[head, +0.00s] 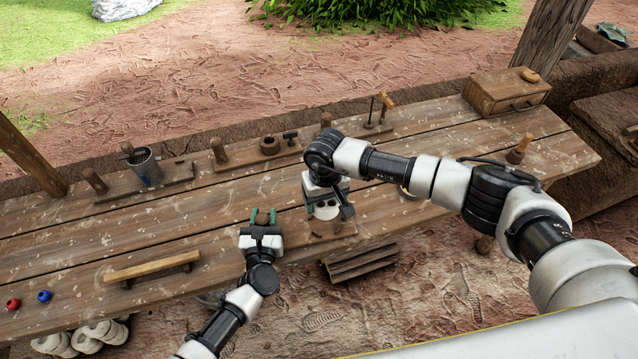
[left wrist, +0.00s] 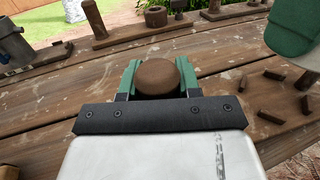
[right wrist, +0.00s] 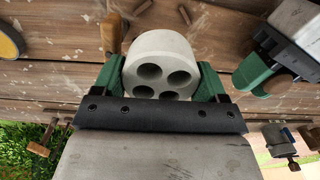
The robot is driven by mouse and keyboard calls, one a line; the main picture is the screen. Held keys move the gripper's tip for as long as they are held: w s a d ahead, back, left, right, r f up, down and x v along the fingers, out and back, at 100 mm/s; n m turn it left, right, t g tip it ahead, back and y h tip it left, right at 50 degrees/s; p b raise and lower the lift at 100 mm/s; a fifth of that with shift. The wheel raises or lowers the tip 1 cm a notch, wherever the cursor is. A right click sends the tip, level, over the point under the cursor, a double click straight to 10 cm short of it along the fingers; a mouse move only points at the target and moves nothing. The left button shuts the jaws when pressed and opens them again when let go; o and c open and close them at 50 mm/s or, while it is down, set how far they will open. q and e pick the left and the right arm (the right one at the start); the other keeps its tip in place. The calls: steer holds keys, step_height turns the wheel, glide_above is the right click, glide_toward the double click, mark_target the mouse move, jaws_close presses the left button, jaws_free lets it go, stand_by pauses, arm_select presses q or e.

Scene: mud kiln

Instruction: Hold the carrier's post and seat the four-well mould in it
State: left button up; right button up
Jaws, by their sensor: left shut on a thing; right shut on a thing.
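My left gripper (head: 263,217) is upright fingers-forward over the bench and shut on a brown post with a rounded top (left wrist: 157,77). My right gripper (right wrist: 160,80) is shut on the pale grey round four-well mould (right wrist: 162,66). Its four wells face the right wrist camera. In the head view the mould (head: 326,211) shows below the right wrist, to the right of the left gripper and apart from it. A green finger of the right gripper also shows in the left wrist view (left wrist: 292,32).
A wooden bar (head: 150,267) and red (head: 13,304) and blue (head: 44,296) balls lie left.

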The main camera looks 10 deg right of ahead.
mark_target(326, 226)
steer(key=shift+f, duration=0.4)
steer(key=shift+f, duration=0.1)
steer(key=shift+f, duration=0.8)
steer(key=shift+s+d+f, duration=0.1)
steer(key=shift+s+f, duration=0.25)
steer(key=shift+f, duration=0.25)
steer(key=shift+s+f, duration=0.3)
steer(key=shift+f, duration=0.3)
steer(key=shift+w+f, duration=0.35)
steer(key=shift+w, duration=0.5)
steer(key=shift+s+r, duration=0.3)
steer(key=shift+r, duration=0.1)
steer(key=shift+w+d, duration=0.15)
steer(key=shift+w, duration=0.15)
